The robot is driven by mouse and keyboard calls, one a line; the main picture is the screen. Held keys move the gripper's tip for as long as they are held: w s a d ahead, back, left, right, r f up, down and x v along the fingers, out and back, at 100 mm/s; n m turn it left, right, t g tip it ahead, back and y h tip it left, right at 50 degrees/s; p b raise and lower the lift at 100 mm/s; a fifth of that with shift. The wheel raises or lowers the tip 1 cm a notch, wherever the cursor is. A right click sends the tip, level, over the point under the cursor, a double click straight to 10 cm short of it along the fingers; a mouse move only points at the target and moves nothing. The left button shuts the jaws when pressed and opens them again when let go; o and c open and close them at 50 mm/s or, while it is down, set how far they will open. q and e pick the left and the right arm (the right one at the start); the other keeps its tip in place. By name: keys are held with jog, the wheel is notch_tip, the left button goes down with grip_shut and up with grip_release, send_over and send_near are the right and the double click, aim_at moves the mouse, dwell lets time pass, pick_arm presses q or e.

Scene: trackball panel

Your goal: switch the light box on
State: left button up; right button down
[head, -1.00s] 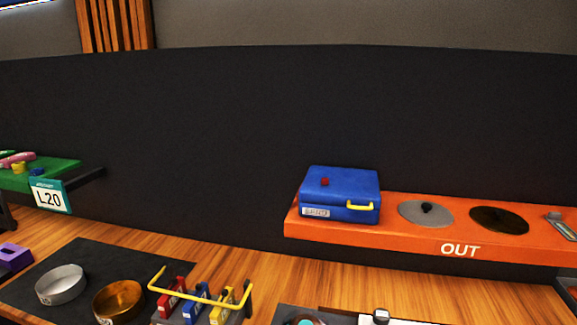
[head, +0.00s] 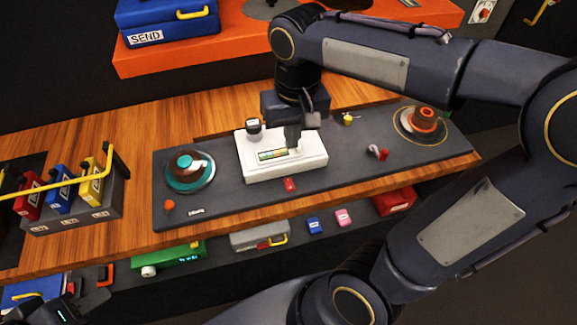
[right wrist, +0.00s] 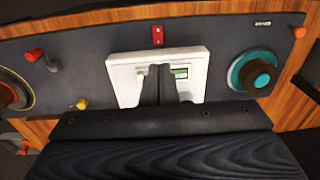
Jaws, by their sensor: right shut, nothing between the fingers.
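My left gripper (head: 82,308) is at the bottom left, partly cut off.
The panel also bears a teal trackball (head: 190,172), an orange-red round control (head: 424,122), a red lever (head: 378,152) and a yellow knob (head: 347,118). A rack of coloured blocks (head: 75,205) stands left. An orange shelf (head: 190,55) with a blue case (head: 168,22) is behind.

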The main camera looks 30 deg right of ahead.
aim_at(288, 180)
jog(key=shift+w, duration=0.75)
notch_tip(288, 180, down, 14)
jog(key=shift+f, duration=0.1)
dwell(0.4)
